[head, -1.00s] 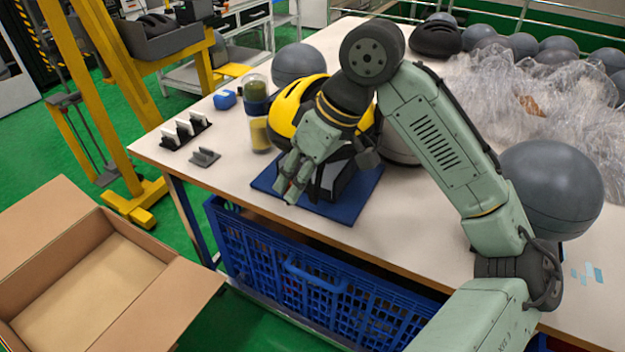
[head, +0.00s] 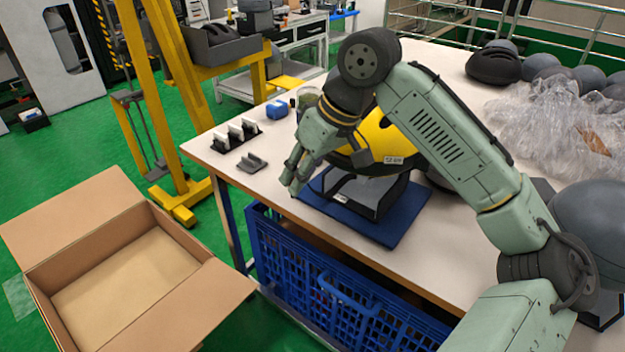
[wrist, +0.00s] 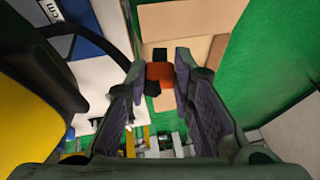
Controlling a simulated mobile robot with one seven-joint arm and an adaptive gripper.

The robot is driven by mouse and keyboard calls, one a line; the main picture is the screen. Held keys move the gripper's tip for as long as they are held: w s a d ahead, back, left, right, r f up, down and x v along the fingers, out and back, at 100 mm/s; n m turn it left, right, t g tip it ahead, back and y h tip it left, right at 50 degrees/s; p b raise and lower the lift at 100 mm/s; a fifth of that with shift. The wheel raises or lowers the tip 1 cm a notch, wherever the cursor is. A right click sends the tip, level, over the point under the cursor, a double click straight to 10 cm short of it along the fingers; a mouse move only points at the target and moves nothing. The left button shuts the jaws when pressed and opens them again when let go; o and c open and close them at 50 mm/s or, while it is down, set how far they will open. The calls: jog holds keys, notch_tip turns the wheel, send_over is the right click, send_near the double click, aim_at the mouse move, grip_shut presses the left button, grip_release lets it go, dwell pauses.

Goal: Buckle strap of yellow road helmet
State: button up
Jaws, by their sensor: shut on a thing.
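The yellow helmet (head: 384,138) with a black rim rests on a dark stand (head: 372,190) on a blue mat (head: 408,228), partly behind my arm. In the wrist view the yellow shell (wrist: 25,125) fills the left edge, and a black strap (wrist: 122,58) curves from the helmet's side toward my fingertips. My gripper (head: 294,180) is at the left edge of the mat, beside the helmet. It is shut on a small orange-red buckle piece with black ends (wrist: 160,72), seen between the fingertips in the wrist view. Whether the buckle is fastened cannot be told.
A blue crate (head: 335,292) sits below the table edge, and an open cardboard box (head: 130,270) stands at left. Small racks (head: 237,135) and a blue item (head: 277,109) lie left of the helmet. Clear wrap (head: 550,125) and grey domes (head: 590,215) occupy the right.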

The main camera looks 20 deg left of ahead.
jog(key=shift+w+a+r+p, duration=0.9)
jog(key=shift+w+a+p, duration=3.05)
jog(key=shift+w+a, duration=0.6)
jog(key=shift+w+d+r, duration=0.55)
jog(key=shift+w+r, duration=0.3)
jog(key=shift+w, duration=0.7)
jog(key=shift+w+d+r, duration=0.6)
jog(key=shift+w+r, duration=0.2)
jog(key=shift+w, duration=0.75)
jog(key=shift+w+d+r, duration=0.55)
jog(key=shift+w+r, duration=0.3)
jog(key=shift+w, duration=0.7)
jog(key=shift+w+d+r+b, duration=0.15)
jog(key=shift+w+d, duration=0.25)
jog(key=shift+d, duration=0.5)
jog(key=shift+w+d+r+b, duration=0.15)
jog(key=shift+w+d, duration=0.25)
jog(key=shift+d, duration=0.45)
jog(key=shift+w+d+r+b, duration=0.1)
jog(key=shift+w+d+r, duration=0.25)
jog(key=shift+d, duration=0.55)
jog(key=shift+f, duration=0.65)
jog(key=shift+s+a+f+b, duration=0.15)
jog(key=shift+f+b, duration=0.1)
jog(key=shift+f, duration=0.3)
jog(key=shift+s+d+f+b, duration=0.1)
jog(key=shift+f+b, duration=0.15)
jog(key=shift+f, duration=0.3)
jog(key=shift+f, duration=0.3)
